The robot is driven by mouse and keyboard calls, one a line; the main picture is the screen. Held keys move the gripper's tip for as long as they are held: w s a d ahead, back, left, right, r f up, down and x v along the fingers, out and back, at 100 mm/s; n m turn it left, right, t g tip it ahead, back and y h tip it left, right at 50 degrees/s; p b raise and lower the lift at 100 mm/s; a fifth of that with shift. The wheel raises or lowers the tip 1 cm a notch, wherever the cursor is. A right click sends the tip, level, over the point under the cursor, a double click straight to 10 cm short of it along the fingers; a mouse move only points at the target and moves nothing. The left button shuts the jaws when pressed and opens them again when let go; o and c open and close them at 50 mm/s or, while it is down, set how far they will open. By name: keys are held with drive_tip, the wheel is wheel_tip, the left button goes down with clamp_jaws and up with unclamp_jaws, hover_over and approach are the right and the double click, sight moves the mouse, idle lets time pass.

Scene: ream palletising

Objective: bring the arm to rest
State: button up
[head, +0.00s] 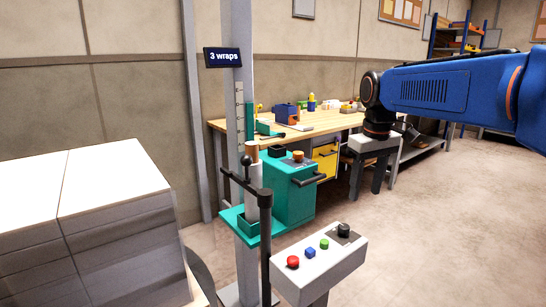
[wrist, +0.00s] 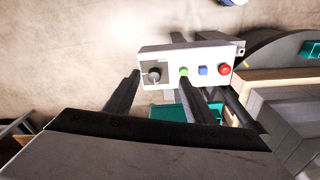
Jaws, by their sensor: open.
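My blue arm (head: 440,88) reaches in from the right in the head view and bends down at its wrist. My gripper (head: 368,188) hangs below it with its two dark fingers apart and nothing between them. In the wrist view my gripper (wrist: 158,82) is also open, its fingers seen over a pale control box (wrist: 207,56). I cannot tell the height between the fingers and the box. The control box also shows in the head view (head: 325,268), left of and nearer than my gripper.
Stacks of white-topped reams (head: 112,185) stand at the left. A wrapping machine post (head: 240,120) with a teal carriage (head: 290,190) and a "3 wraps" sign (head: 223,57) stands mid-view. A workbench (head: 325,122) is behind. Floor at the right (head: 450,230) is clear.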

drive_tip(key=s+d+f+m+t, duration=0.1)
drive_tip(key=s+f+m+t, duration=0.1)
drive_tip(key=s+f, duration=0.6)
drive_tip(key=s+d+f+m+t, duration=0.1)
drive_tip(key=s+f, duration=0.6)
drive_tip(key=s, duration=1)
drive_tip(key=shift+s+d+f+m+t, duration=0.3)
drive_tip(key=shift+d+f+m+t, duration=0.1)
drive_tip(key=shift+d+m, duration=0.3)
